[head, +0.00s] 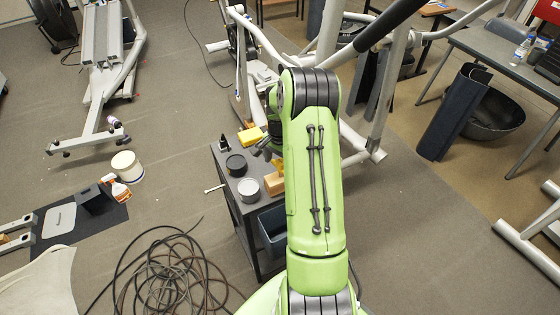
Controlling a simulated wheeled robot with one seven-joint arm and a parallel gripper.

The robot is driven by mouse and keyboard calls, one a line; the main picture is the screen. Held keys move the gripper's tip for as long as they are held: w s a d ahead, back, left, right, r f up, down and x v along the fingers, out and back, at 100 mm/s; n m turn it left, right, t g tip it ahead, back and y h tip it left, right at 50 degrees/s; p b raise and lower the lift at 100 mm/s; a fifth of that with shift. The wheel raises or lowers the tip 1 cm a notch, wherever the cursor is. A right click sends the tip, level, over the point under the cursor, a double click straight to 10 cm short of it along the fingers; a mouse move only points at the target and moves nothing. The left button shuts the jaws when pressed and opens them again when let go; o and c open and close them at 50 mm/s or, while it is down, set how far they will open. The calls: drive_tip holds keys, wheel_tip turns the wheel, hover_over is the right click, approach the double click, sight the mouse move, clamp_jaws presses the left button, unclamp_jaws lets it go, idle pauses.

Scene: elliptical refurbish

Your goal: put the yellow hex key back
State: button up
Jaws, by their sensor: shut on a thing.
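My gripper (263,147) shows only in part, as a small dark grey shape left of my green arm, over the back of a small dark cart (219,158). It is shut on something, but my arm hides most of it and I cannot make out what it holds. I cannot pick out a yellow hex key anywhere. A yellow block-like object (250,137) lies at the back of the cart, just left of my gripper; I cannot tell whether they touch.
The cart top also holds a black-lidded can (236,165), a grey can (248,188), a small black bottle (224,143) and a wooden block (274,184). An elliptical machine (375,140) stands behind. Coiled cable (175,270) lies on the floor at front left.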

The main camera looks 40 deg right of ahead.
drive_tip(key=shift+f+b, duration=0.4)
drive_tip(key=shift+f, duration=0.15)
drive_tip(key=o, duration=1.3)
drive_tip(key=shift+r, duration=0.15)
wheel_tip(320, 180, up, 16)
drive_tip(key=p, duration=0.1)
drive_tip(key=shift+f+p, duration=0.2)
drive_tip(key=shift+p, duration=0.15)
